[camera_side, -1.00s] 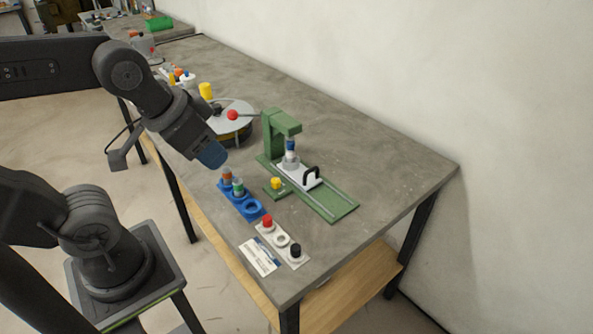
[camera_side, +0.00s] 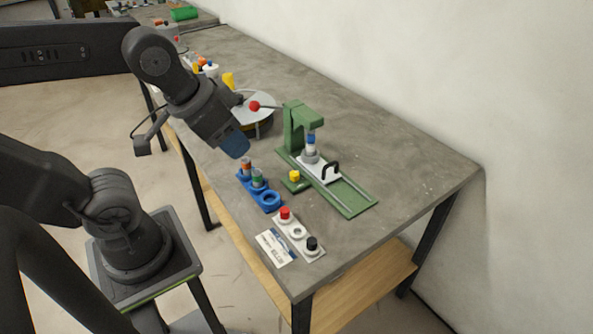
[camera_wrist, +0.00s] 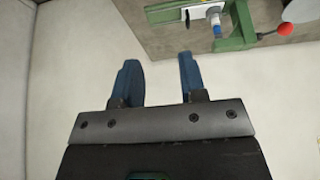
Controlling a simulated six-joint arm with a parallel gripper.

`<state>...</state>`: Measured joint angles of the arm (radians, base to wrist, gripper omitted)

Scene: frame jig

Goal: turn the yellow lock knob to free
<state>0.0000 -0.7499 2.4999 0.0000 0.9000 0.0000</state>
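The yellow lock knob (camera_side: 294,175) sits on a small green tab at the left side of the green jig (camera_side: 358,206). It is too small in the side view for me to tell which way it is turned, and I do not make it out in the wrist view. My gripper (camera_side: 237,146) is in the air, left of and higher than the knob, apart from it. In the wrist view its two blue fingers (camera_wrist: 157,65) stand apart with nothing between them. The jig (camera_wrist: 237,42) shows at the upper right there.
A white slide with a black handle (camera_side: 330,172) and a blue-topped vial (camera_side: 310,143) are in the jig. A red-ball lever (camera_side: 254,106) sticks out leftward. A blue rack (camera_side: 258,191) with vials and a button panel (camera_side: 298,234) stand near the front edge.

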